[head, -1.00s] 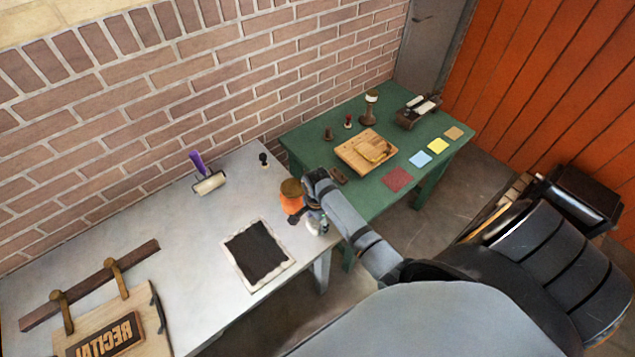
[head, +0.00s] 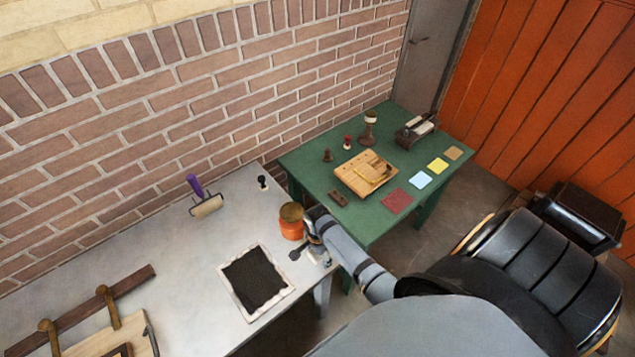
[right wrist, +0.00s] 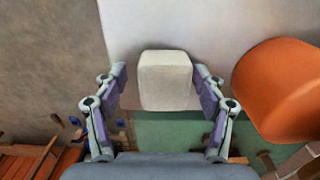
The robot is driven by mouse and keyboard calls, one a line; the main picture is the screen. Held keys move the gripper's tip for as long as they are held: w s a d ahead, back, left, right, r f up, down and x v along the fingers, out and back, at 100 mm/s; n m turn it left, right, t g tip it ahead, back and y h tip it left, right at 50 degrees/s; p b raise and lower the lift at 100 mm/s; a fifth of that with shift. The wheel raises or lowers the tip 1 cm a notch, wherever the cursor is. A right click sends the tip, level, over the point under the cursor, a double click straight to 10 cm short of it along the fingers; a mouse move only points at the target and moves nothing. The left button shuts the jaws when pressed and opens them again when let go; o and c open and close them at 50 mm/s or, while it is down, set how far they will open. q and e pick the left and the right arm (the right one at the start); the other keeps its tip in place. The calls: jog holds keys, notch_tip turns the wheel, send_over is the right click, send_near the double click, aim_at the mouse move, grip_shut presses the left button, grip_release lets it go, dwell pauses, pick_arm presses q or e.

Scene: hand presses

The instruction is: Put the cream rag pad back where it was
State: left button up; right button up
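The cream rag pad (right wrist: 165,80) shows in the right wrist view as a pale rounded block near the edge of the grey table. My right gripper (right wrist: 160,88) has its fingers spread on either side of it. A gap shows between the left finger and the pad; the right finger is close to its side. In the head view my right gripper (head: 312,250) is low by the grey table's right end, and the pad is hard to make out there. My left gripper is not in view.
An orange jar (head: 291,228) stands close beside my right gripper on the grey table (head: 190,265). A white-framed black slab (head: 256,281) lies to the left. A purple-handled roller (head: 205,200) is behind. The green table (head: 310,160) holds a wooden board (head: 360,172) and coloured squares.

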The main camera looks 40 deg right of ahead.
jog(key=shift+w+d+f, duration=0.1)
jog(key=shift+w+d, duration=0.1)
jog(key=shift+r, duration=0.6)
notch_tip(320, 180, up, 4)
jog(key=shift+b, duration=0.65)
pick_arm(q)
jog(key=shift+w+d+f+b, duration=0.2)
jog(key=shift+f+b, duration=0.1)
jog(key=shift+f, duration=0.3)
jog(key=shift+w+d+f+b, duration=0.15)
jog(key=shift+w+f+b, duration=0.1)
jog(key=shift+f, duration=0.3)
pick_arm(e)
notch_tip(320, 180, up, 7)
jog(key=shift+f, duration=0.1)
